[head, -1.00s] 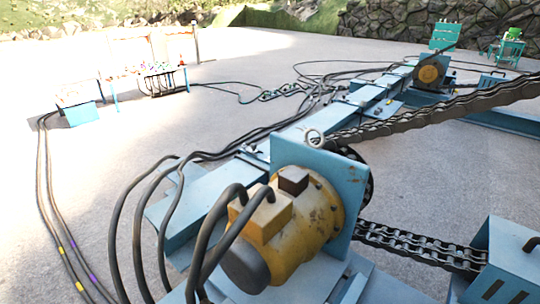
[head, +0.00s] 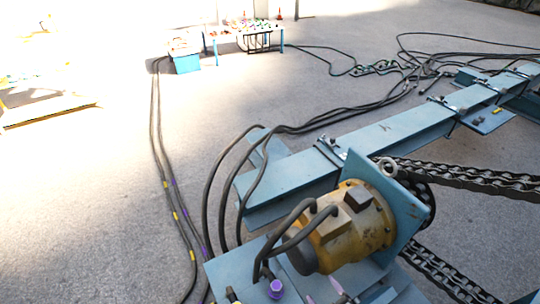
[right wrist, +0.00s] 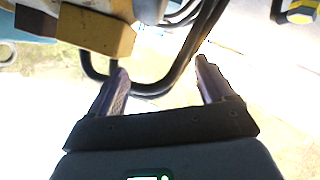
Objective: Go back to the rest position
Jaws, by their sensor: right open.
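My right gripper (head: 323,291) shows at the bottom edge of the head view, with only its two purple fingertips in sight. They are near the lower end of the yellow motor (head: 345,232). In the right wrist view my right gripper (right wrist: 160,65) is open, its fingers spread apart with nothing held between them. Black cables (right wrist: 150,90) pass behind the fingers in that view, and a yellow box of the motor (right wrist: 97,30) is at the upper left. I cannot tell whether the fingers touch a cable. My left gripper is not in view.
A blue base with a purple connector (head: 275,288) is left of the gripper. Chains (head: 470,178) run off right. A long blue beam (head: 390,133) reaches back. Two cables with yellow and purple bands (head: 158,130) lie on open concrete at left. A table (head: 245,32) stands behind.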

